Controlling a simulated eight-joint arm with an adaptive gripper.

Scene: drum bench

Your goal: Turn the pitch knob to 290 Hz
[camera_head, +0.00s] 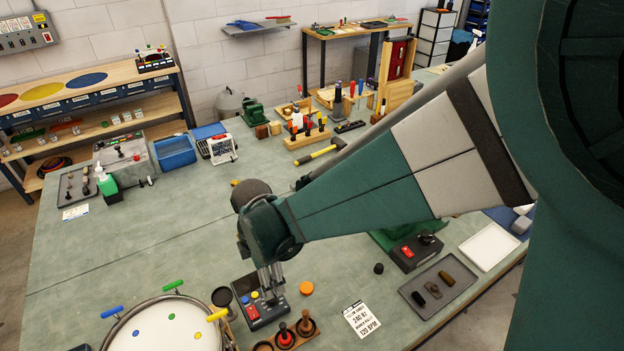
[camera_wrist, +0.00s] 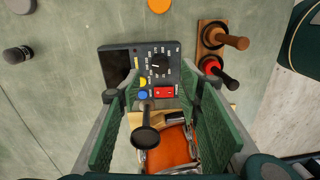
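The control box (camera_head: 262,308) is dark, with a dial, a dark screen, and yellow and blue buttons. In the wrist view the box (camera_wrist: 182,72) shows its black pitch knob (camera_wrist: 159,64), ringed by white marks too small to read. A red switch (camera_wrist: 164,92) sits below the knob. My gripper (camera_head: 270,292) is over the box in the head view and hides part of its top. In the wrist view my gripper (camera_wrist: 160,83) is open and empty. Its green-padded fingers are spread to either side of the knob's column, apart from the knob.
A wooden holder (camera_wrist: 207,50) with brown and red handled tools stands close right of the box. A drum (camera_head: 160,325) with coloured clips is to the left. A printed card (camera_head: 361,319), an orange disc (camera_head: 306,288) and a grey tray (camera_head: 438,287) lie to the right.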

